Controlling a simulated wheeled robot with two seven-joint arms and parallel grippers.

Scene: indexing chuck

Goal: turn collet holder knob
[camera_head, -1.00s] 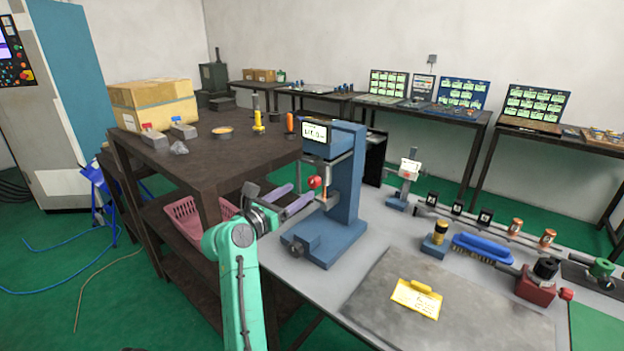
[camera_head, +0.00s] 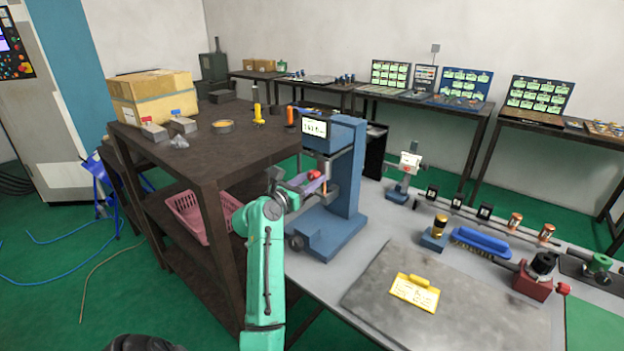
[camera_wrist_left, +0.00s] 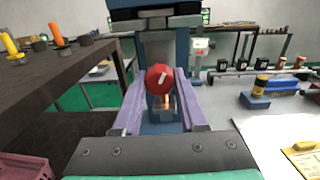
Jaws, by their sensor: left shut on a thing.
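A blue bench machine (camera_head: 350,190) with a small display stands at the left end of the grey table. A red round knob (camera_head: 315,174) is on its front side. In the left wrist view the red knob (camera_wrist_left: 159,77) shows a pale mark, tilted. My left gripper (camera_head: 309,184) reaches it from the left. In the left wrist view its purple fingers (camera_wrist_left: 160,92) stand on both sides of the knob, shut on it. The exact contact is hard to see. A red block with a black top (camera_head: 534,279) and its own red knob sits at the far right. My right gripper is out of view.
A dark shelf table (camera_head: 190,165) with a cardboard box (camera_head: 152,97) stands left, close to my left arm. A grey mat (camera_head: 470,310) with a yellow tag (camera_head: 414,292) lies in front. A blue brush (camera_head: 480,241) and small fixtures line the back.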

